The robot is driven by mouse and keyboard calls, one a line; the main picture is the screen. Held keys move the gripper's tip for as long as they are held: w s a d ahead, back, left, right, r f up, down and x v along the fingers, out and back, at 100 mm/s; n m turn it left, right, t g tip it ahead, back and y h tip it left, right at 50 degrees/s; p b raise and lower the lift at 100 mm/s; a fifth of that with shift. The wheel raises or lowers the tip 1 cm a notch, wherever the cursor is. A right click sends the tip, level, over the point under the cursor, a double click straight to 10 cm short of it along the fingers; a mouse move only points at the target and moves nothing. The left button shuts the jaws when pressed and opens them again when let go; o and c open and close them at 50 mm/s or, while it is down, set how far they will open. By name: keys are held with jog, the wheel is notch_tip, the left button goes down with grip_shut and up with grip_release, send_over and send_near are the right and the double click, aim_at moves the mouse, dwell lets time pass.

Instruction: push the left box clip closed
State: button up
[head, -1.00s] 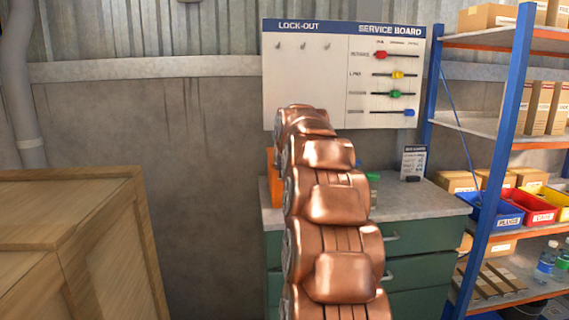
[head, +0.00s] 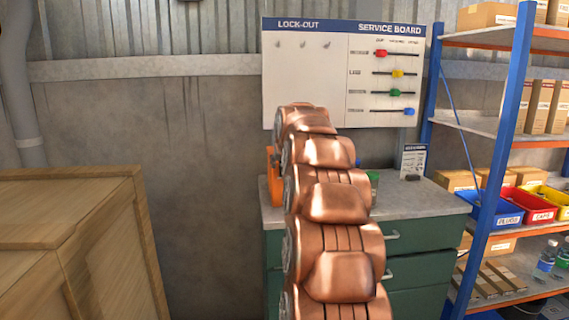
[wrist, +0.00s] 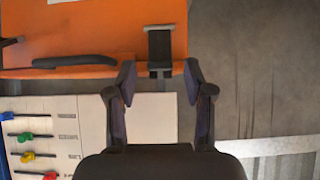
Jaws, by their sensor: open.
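The orange box (wrist: 100,30) fills the upper left of the wrist view, which looks upside down against the head view. A dark clip (wrist: 159,45) lies on its face near the right end, with its end at the box's lower edge. I cannot tell how far the clip stands off the box. A black handle (wrist: 75,61) runs left of it. My gripper (wrist: 160,82) is open and empty, its fingertips on either side of the clip's line, close to the box edge. In the head view my arm hides the gripper and most of the box (head: 275,185).
The box stands on a green workbench (head: 425,205) below the service board (head: 385,95). A blue-framed shelf (head: 508,120) with bins stands at the right. A wooden crate (head: 75,230) stands at the left, with bare wall between it and the bench.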

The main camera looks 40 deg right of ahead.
jog(key=v, duration=1.1)
jog(key=shift+s+a+r, duration=0.2)
jog(key=shift+r, duration=0.1)
jog(key=s+a+f+n+g+y, duration=0.1)
jog(key=s+a+f+g+y, duration=0.15)
jog(key=a+f, duration=0.55)
jog(key=s+a+f+n+g+y, duration=0.1)
jog(key=s+a+f+n, duration=0.3)
jog(key=a, duration=0.6)
jog(key=s+a+f+m+g+y, duration=0.1)
jog(key=s+a+f+g+y, duration=0.1)
jog(key=a+f, duration=0.65)
jog(key=s+a+f+n+g, duration=0.15)
jog(key=s+a+f, duration=0.25)
jog(key=s, duration=0.5)
jog(key=s+a+f+n+g, duration=0.1)
jog(key=s+a+f+g, duration=0.1)
jog(key=s+a+f, duration=0.45)
jog(key=s+a+f+n+g, duration=0.1)
jog(key=s+a+f+g, duration=0.15)
jog(key=s, duration=0.75)
notch_tip(320, 180, up, 17)
jog(key=t+p, duration=0.1)
jog(key=p, duration=1.4)
jog(key=shift+w+a+f+y, duration=0.15)
jog(key=shift+w+f+y, duration=0.1)
jog(key=shift+y, duration=0.1)
